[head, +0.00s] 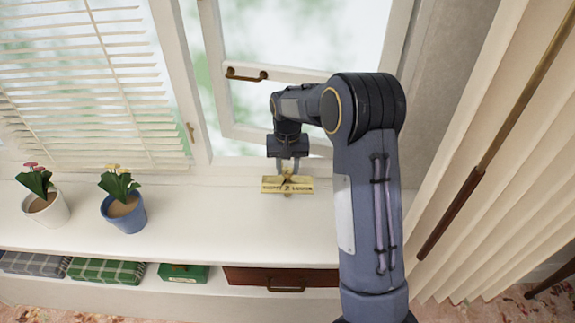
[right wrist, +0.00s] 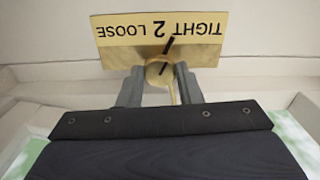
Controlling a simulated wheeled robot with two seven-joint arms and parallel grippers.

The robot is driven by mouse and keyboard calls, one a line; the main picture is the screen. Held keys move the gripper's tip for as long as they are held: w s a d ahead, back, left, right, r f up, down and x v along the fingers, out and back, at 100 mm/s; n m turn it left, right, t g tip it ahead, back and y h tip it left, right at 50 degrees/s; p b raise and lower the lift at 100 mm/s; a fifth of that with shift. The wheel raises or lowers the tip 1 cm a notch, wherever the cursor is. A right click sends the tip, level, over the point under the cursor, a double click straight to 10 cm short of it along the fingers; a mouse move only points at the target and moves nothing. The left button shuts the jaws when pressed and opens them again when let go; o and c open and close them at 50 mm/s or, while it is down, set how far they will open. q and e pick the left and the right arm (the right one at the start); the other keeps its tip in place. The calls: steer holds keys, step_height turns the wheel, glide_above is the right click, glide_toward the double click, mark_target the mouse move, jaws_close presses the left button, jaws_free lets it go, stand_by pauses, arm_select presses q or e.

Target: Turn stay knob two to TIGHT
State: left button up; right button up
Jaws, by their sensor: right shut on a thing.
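A brass plate (head: 270,188) lettered TIGHT 2 LOOSE is on the white window sill. It shows upside down in the right wrist view (right wrist: 120,55), with LOOSE at left and TIGHT at right. The round brass knob (right wrist: 158,73) is at its edge in that view, between my fingers. A black pointer line on it points up and slightly right, near the 2 on the TIGHT side. My right gripper (head: 288,172) is shut on the knob, one finger on each side; it also shows in the right wrist view (right wrist: 159,84). My left gripper is out of view.
Two potted plants, one white pot (head: 46,212) and one blue pot (head: 124,216), stand on the sill at left. A casement window with a brown handle (head: 246,75) is behind. A curtain (head: 480,190) hangs at right. The sill between pots and plate is clear.

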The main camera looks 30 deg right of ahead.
mark_target(287, 171)
steer(key=m, duration=0.5)
steer(key=shift+m+p, duration=0.3)
steer(key=shift+p, duration=0.1)
stand_by(0.3)
steer(key=o, duration=1)
step_height(287, 171, up, 8)
steer(key=shift+f, duration=0.1)
steer(key=shift+f, duration=0.1)
